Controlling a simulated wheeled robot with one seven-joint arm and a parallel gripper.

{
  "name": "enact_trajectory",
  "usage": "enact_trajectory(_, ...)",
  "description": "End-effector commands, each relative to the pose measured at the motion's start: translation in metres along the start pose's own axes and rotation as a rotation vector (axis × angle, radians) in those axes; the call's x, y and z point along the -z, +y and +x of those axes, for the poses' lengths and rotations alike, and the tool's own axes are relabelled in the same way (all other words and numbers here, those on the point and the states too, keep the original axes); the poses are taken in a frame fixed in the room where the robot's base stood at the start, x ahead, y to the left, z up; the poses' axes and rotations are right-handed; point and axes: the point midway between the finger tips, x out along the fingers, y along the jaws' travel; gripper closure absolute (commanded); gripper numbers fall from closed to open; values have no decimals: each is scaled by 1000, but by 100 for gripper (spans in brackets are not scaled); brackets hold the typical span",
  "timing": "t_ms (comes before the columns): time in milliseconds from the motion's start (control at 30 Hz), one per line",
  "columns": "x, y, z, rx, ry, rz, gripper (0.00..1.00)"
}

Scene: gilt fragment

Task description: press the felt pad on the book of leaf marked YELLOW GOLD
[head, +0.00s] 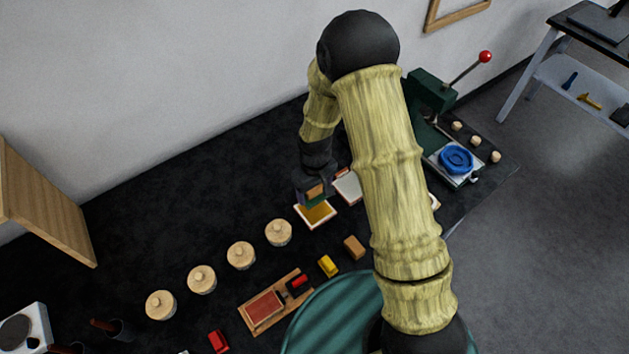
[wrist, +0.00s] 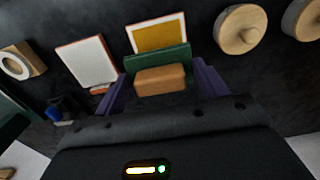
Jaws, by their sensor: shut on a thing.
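The felt pad (wrist: 157,60) is a green slab with a tan wooden grip block (wrist: 161,79). My gripper (head: 315,190) is shut on the pad's block, with purple fingers on both sides in the wrist view (wrist: 158,86). A book of leaf with a golden-yellow sheet and pale border (head: 317,214) lies on the dark bench just below the gripper; it also shows in the wrist view (wrist: 160,37). The pad overlaps the book's near edge in both views; I cannot tell whether they touch. No label is readable. A second book with a whitish sheet (head: 348,187) lies beside it.
Several round wooden lidded pots (head: 278,232) stand in a row. A tan block (head: 354,247), a yellow block (head: 328,266) and a red-inked wooden tray (head: 265,308) lie in front. A green press with a red knob (head: 432,95) stands at right. The bench behind the pots is clear.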

Motion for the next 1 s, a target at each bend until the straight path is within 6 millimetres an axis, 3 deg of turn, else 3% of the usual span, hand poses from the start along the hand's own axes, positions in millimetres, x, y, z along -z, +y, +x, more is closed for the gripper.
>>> enact_trajectory(367, 0, 0, 4, 0, 0, 0, 46)
enact_trajectory(1000, 0, 0, 58, 0, -1, 0, 46)
